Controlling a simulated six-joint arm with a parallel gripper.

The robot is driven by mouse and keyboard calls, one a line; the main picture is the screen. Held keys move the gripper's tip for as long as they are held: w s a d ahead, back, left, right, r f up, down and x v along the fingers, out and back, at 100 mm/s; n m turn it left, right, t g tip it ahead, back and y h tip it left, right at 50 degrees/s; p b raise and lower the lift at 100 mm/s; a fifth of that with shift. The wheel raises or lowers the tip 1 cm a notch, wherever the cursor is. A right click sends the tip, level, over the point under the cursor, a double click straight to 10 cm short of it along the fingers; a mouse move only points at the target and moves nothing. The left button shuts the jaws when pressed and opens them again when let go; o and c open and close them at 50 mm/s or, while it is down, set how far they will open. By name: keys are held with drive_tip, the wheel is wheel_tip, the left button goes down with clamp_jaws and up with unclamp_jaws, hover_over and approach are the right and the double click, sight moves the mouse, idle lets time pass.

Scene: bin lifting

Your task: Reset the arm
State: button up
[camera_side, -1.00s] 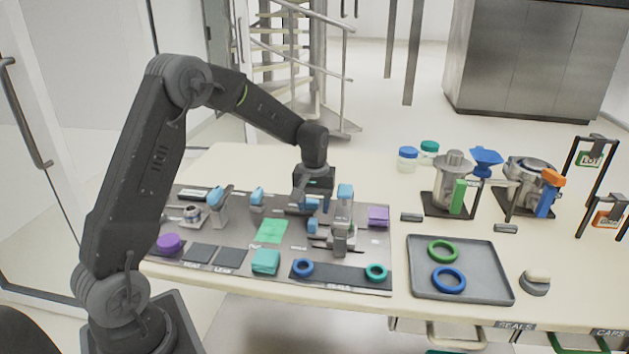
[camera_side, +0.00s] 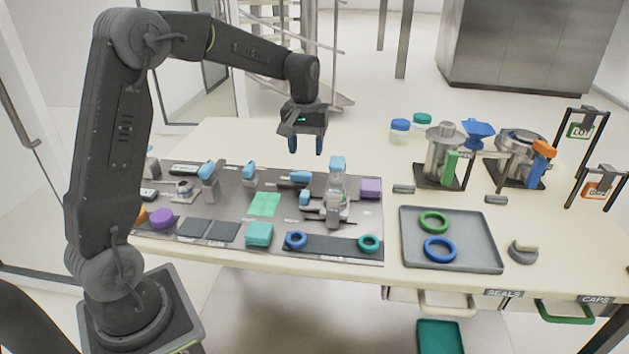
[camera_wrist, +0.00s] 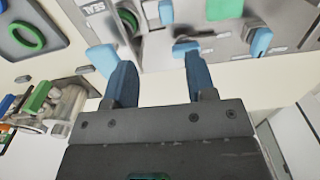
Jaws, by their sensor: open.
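My gripper (camera_side: 306,146) hangs above the back of the dark work board (camera_side: 340,249) in the side view, its two blue fingers pointing down. The fingers are apart with nothing between them, and they touch nothing. In the wrist view my gripper (camera_wrist: 158,75) also shows open and empty, with the board's fixtures beyond the fingers. My arm is bent, with its upper part raised and the forearm reaching right.
Blue-topped fixtures (camera_side: 337,164) stand on the board below my gripper. A grey tray (camera_side: 470,261) with a green ring and a blue ring lies to the right. Metal machines (camera_side: 444,150), jars (camera_side: 400,125) and sign stands (camera_side: 601,187) stand farther right. Air around my gripper is clear.

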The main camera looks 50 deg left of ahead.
drive_tip(key=s+d+r+m+t, duration=0.35)
drive_tip(key=s+d+r, duration=0.45)
drive_tip(key=s+d, duration=0.3)
drive_tip(key=s+d+f+m+t, duration=0.1)
drive_tip(key=s+d+m, duration=0.1)
drive_tip(key=s, duration=0.4)
drive_tip(key=s+d+f+m+t, duration=0.1)
drive_tip(key=s+d+m, duration=0.1)
drive_tip(key=s, duration=0.4)
drive_tip(key=shift+s+m, duration=0.35)
drive_tip(key=shift+m, duration=0.2)
